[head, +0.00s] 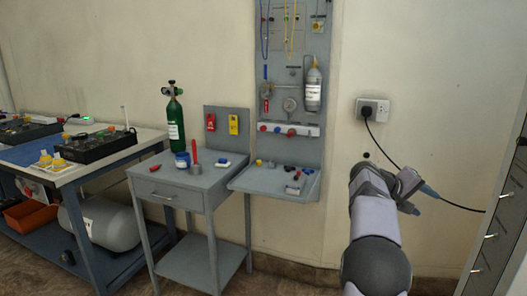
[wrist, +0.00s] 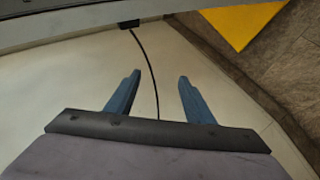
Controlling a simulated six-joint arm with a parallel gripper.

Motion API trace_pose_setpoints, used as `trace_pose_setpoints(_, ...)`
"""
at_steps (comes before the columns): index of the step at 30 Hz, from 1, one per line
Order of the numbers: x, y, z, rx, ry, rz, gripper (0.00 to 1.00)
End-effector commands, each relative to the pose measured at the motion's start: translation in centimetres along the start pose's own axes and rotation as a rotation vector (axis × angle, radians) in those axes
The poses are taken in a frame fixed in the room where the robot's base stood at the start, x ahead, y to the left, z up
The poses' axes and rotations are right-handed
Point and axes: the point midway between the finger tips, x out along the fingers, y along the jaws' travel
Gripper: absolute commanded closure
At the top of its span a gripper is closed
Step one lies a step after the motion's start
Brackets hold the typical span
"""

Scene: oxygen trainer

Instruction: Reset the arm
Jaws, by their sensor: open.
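My arm rises at the right of the head view, in front of the bare wall. My gripper (head: 428,191) is at its end, to the right of the wrist and below the wall socket. In the wrist view both blue fingers of my gripper (wrist: 160,76) stand well apart with nothing held between them. A black cable runs behind the gap, and I cannot tell how far behind it is.
The wall socket (head: 372,109) feeds the black cable (head: 395,160). A grey cabinet (head: 497,225) stands at the far right. Left are a grey panel with a shelf (head: 245,184), a small table (head: 160,188) with a green cylinder (head: 174,122), and a workbench (head: 105,158). The wrist view shows a yellow patch (wrist: 240,22).

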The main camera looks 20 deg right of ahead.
Motion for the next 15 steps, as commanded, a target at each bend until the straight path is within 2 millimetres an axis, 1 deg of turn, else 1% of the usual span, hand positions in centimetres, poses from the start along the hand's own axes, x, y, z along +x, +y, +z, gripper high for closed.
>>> trace_pose_setpoints(1,0.4,-3.2,1.2,-0.018,-0.019,-0.078,0.52)
trace_pose_setpoints(2,0.6,-5.1,1.9,-0.025,-0.029,-0.125,0.52)
trace_pose_setpoints(3,0.6,-7.7,3.0,-0.033,-0.044,-0.189,0.52)
trace_pose_setpoints(5,0.1,-11.4,4.6,-0.042,-0.065,-0.283,0.52)
trace_pose_setpoints(6,-0.4,-13.9,5.7,-0.046,-0.08,-0.344,0.52)
trace_pose_setpoints(7,-0.9,-15.6,6.6,-0.048,-0.091,-0.389,0.52)
trace_pose_setpoints(8,-1.6,-17.4,7.5,-0.05,-0.104,-0.434,0.52)
trace_pose_setpoints(9,-2.6,-19.7,8.7,-0.051,-0.12,-0.491,0.52)
trace_pose_setpoints(11,-4.3,-22.9,10.6,-0.05,-0.147,-0.573,0.52)
trace_pose_setpoints(12,-5.7,-24.9,11.9,-0.049,-0.166,-0.625,0.52)
trace_pose_setpoints(14,-7.9,-27.7,14.0,-0.045,-0.196,-0.699,0.52)
trace_pose_setpoints(15,-9.5,-29.5,15.5,-0.043,-0.219,-0.745,0.52)
